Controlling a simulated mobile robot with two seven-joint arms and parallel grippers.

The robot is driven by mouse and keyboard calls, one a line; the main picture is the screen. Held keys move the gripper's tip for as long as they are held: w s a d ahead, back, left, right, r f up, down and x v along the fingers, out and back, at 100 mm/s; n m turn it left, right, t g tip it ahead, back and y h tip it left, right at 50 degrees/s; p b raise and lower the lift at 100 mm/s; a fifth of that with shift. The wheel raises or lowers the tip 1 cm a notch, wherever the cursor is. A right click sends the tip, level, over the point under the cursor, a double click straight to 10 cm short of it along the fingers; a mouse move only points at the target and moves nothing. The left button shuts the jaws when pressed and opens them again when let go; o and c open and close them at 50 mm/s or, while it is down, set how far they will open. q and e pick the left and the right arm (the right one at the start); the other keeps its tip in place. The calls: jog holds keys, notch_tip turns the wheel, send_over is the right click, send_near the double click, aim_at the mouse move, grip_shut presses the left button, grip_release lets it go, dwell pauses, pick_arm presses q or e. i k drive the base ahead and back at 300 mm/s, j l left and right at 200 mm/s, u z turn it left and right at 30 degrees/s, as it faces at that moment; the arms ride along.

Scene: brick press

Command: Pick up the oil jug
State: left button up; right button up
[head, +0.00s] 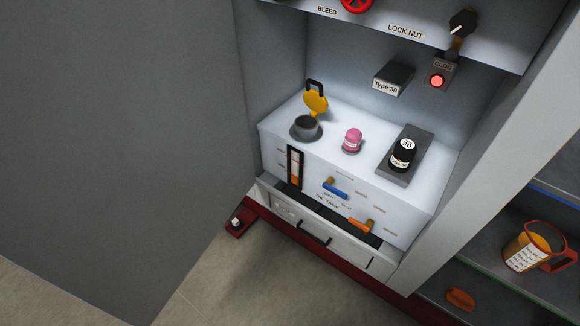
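The oil jug (522,252) stands upright on a shelf at the right edge of the head view. It is a clear measuring jug with a red rim and red handle, a white printed label and amber liquid inside. Its handle points to the right. Nothing touches it from above. Neither of my grippers shows in this view.
An orange object (460,299) lies left of and below the jug. A pale cabinet post (480,165) separates the shelf from the oil tank (345,180), which carries an open filler (306,128), a pink container (352,140) and a black filter (403,155). A grey panel fills the left.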

aim_at(538, 242)
jog(key=z, duration=1.5)
jog(key=i+j+z, duration=0.1)
jog(key=j, duration=0.25)
jog(key=i+j+z, duration=0.1)
jog(key=i+j, duration=0.15)
jog(key=i+j+z, duration=0.1)
jog(key=j, duration=0.3)
jog(key=i+j, duration=0.2)
jog(key=j, duration=0.2)
jog(key=l+z, duration=0.05)
